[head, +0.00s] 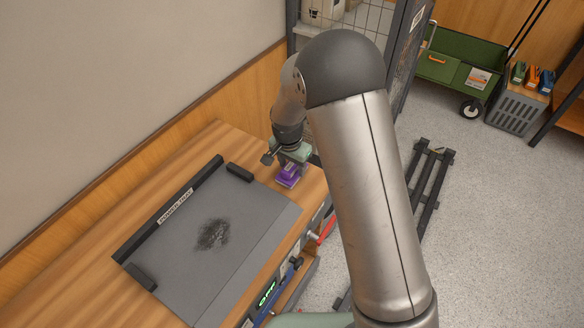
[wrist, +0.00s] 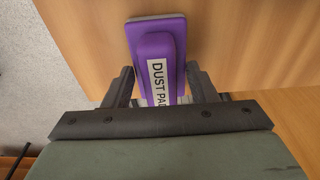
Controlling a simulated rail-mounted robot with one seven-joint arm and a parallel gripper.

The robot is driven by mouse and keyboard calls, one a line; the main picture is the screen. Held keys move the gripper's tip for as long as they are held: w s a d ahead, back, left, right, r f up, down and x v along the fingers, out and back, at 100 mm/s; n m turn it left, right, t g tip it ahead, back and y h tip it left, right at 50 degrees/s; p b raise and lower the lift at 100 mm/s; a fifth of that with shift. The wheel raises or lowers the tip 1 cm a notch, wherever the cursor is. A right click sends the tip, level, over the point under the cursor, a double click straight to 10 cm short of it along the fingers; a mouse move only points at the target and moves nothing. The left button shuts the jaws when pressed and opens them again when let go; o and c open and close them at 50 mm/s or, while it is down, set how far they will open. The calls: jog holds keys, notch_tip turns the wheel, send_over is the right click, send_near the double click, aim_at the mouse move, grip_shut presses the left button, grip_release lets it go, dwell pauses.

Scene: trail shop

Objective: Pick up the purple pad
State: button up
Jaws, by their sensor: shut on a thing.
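The purple pad (wrist: 158,38) has a raised grip ridge and a white label reading "DUST PAD", cut off at its lower end. In the head view the pad (head: 288,175) is at the right end of the wooden bench, directly under my gripper (head: 284,166). In the wrist view my gripper (wrist: 160,92) has one finger on each side of the pad's ridge and is shut on it. The pad's near end is hidden by the gripper body. I cannot tell whether the pad touches the bench top.
A grey tray (head: 255,215) with a dark powder patch (head: 213,234) lies on the bench (head: 85,245) left of the pad. A wire rack (head: 368,22) stands behind the bench end. A green cart (head: 455,65) and grey crate (head: 515,108) are on the floor at right.

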jog(key=shift+r, duration=0.1)
jog(key=shift+r+p, duration=0.4)
jog(key=shift+r, duration=0.05)
notch_tip(320, 180, up, 3)
jog(key=shift+b, duration=0.35)
jog(key=s+d+r+b, duration=0.3)
jog(key=s+r, duration=0.6)
jog(key=s, duration=0.4)
jog(key=shift+s+r, duration=0.25)
jog(key=shift+s, duration=0.15)
